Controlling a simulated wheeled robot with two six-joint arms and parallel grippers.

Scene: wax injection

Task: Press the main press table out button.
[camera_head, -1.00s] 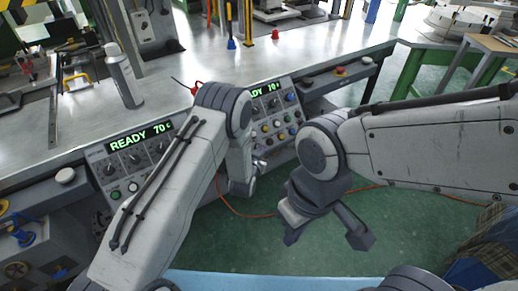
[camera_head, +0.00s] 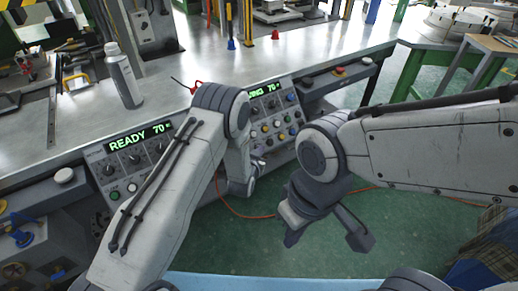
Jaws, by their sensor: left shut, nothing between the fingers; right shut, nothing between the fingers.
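The right control panel (camera_head: 272,120) has rows of coloured buttons and knobs under a green display (camera_head: 265,88) whose visible end reads "ING 70". My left forearm hides its left part. I cannot read which button is the table out button. My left gripper (camera_head: 257,160) is at the panel's lower left edge, mostly hidden behind my own wrist, and is shut. Whether it touches a button cannot be told. My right gripper (camera_head: 328,238) hangs over the green floor, right of and below the panel, shut and empty.
A left control panel (camera_head: 128,160) reads "READY 70". A silver bottle (camera_head: 124,78) and red-handled tool (camera_head: 192,87) are on the metal table (camera_head: 185,65). A red button (camera_head: 339,71) is on the right front edge. An orange cable (camera_head: 230,210) lies on open floor.

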